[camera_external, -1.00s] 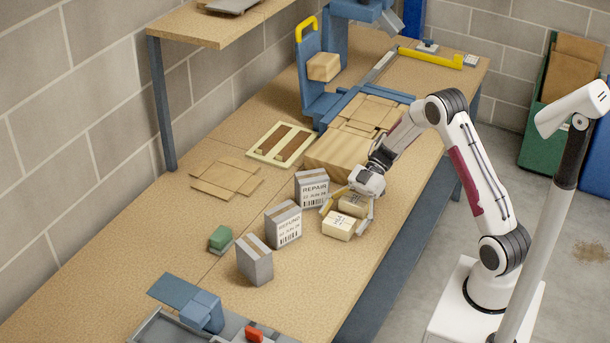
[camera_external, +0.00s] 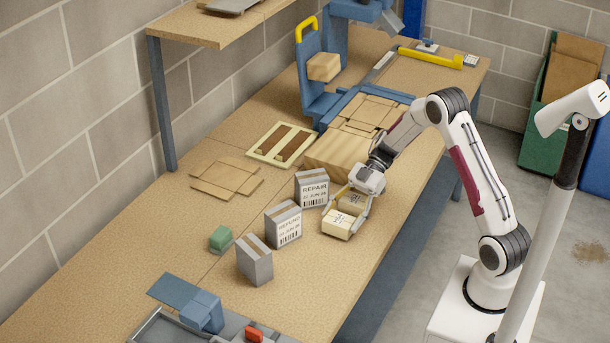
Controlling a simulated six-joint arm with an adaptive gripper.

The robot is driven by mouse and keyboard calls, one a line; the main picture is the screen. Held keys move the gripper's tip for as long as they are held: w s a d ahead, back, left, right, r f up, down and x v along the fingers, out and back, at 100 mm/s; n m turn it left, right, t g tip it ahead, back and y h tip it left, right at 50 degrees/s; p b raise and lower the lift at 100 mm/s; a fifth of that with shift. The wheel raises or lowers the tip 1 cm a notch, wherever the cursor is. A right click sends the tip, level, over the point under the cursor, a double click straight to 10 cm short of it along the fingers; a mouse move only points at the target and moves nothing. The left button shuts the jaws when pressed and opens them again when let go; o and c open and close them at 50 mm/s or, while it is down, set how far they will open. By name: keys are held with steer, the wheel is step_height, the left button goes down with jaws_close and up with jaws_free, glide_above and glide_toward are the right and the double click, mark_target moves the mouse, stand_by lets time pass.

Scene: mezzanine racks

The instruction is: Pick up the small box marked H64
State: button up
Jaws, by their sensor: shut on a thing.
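Two small cream boxes sit close together on the bench near its front edge. The front small box (camera_external: 337,226) has a printed label that is too small to read surely, so I cannot confirm H64. The rear small box (camera_external: 352,201) is just behind it, partly hidden by my gripper. My gripper (camera_external: 342,218) reaches down from behind, with one finger at each side of the front small box. It is shut on that box, which appears to be still at bench level.
Grey cartons marked REPAIR (camera_external: 312,189) and REFUND (camera_external: 284,224) stand upright just left of my gripper. Another grey carton (camera_external: 255,261) and a green block (camera_external: 221,238) are further left. A larger brown box (camera_external: 336,150) is behind. Bench space in front is clear.

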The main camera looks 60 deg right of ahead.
mark_target(343, 216)
step_height(343, 216, up, 9)
steer(key=shift+r, duration=0.1)
stand_by(0.4)
